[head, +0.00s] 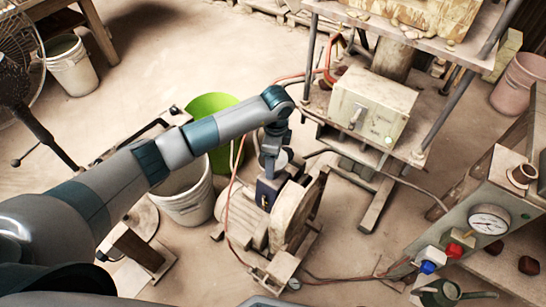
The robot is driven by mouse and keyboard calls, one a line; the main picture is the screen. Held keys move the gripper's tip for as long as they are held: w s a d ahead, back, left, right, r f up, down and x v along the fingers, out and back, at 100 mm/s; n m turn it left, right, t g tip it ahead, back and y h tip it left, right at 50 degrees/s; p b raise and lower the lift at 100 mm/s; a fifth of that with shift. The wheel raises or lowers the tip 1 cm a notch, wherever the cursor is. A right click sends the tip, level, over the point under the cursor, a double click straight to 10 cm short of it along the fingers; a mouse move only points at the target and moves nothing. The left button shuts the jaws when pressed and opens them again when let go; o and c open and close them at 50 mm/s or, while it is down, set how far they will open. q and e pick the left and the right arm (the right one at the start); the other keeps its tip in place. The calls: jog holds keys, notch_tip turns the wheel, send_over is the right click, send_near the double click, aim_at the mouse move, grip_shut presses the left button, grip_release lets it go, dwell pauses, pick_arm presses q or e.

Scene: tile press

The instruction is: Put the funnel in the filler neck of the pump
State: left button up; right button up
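The pump (246,218) seems to be the dusty motor-driven unit on the floor at the centre, with a large pale wheel or guard (302,213) on its right side. My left arm reaches over it from the left and bends down at the wrist. My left gripper (268,194) is at the pump's upper end; its fingertips are hidden, so what it holds cannot be told. A pale rounded piece (287,156) shows partly behind the wrist; I cannot tell whether it is the funnel. The filler neck is not clearly visible. My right gripper is out of view.
A white bucket (186,204) and a green bucket (211,103) stand left of the pump. A control box (371,103) sits on a rack behind. A gauge panel (488,219) is at the right, with a dark green handled object (441,293) below. Hoses cross the floor.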

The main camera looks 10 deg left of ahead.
pick_arm(q)
jog(key=shift+f, duration=0.4)
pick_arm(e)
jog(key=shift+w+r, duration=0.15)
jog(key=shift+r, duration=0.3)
pick_arm(q)
jog(key=o, duration=1.1)
jog(key=shift+o, duration=0.2)
jog(key=shift+r, duration=0.15)
notch_tip(320, 180, up, 17)
jog(key=shift+d, duration=0.35)
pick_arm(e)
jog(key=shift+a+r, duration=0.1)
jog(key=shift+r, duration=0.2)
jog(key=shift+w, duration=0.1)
